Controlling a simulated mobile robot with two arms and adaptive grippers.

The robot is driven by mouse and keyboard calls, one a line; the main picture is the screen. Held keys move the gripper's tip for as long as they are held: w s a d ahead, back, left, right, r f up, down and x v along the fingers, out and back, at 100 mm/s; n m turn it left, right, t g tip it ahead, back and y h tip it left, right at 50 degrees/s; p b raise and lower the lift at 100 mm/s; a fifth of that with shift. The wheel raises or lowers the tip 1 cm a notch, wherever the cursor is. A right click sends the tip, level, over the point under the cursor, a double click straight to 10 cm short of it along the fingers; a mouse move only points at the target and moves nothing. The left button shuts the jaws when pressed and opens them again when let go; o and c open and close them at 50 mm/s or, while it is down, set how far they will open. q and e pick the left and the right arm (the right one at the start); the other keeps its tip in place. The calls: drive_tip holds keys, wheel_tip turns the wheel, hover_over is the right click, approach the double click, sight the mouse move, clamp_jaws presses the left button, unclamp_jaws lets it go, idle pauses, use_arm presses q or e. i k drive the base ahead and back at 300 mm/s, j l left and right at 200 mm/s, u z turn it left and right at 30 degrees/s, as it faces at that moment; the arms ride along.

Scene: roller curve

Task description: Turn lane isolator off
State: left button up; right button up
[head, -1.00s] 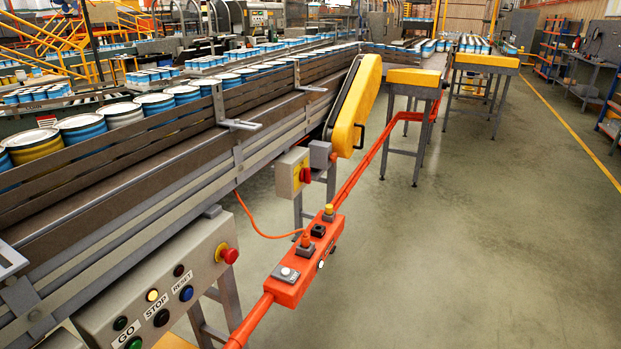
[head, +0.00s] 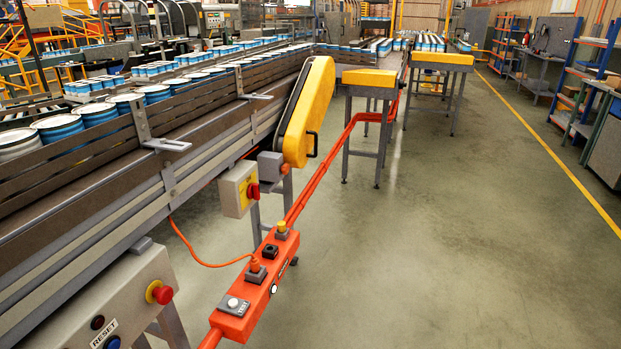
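A pale grey box with a yellow side face and a red rotary handle (head: 253,191) hangs below the conveyor's edge, left of the picture's middle. It looks like the lane isolator (head: 232,194). The handle juts out to the right; its exact setting is too small to tell. Neither of my grippers shows in the head view.
An orange rail with a control box (head: 256,284) runs in front of the isolator. A button panel (head: 110,303) with a red emergency stop (head: 161,292) stands at lower left. The conveyor (head: 130,190) carries cans. The floor (head: 440,240) to the right is clear.

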sight(254, 191)
drive_tip(key=i+l+z, duration=0.25)
drive_tip(key=i, duration=0.65)
drive_tip(key=i+l+z, duration=0.1)
drive_tip(key=i+z, duration=0.15)
drive_tip(key=i, duration=0.6)
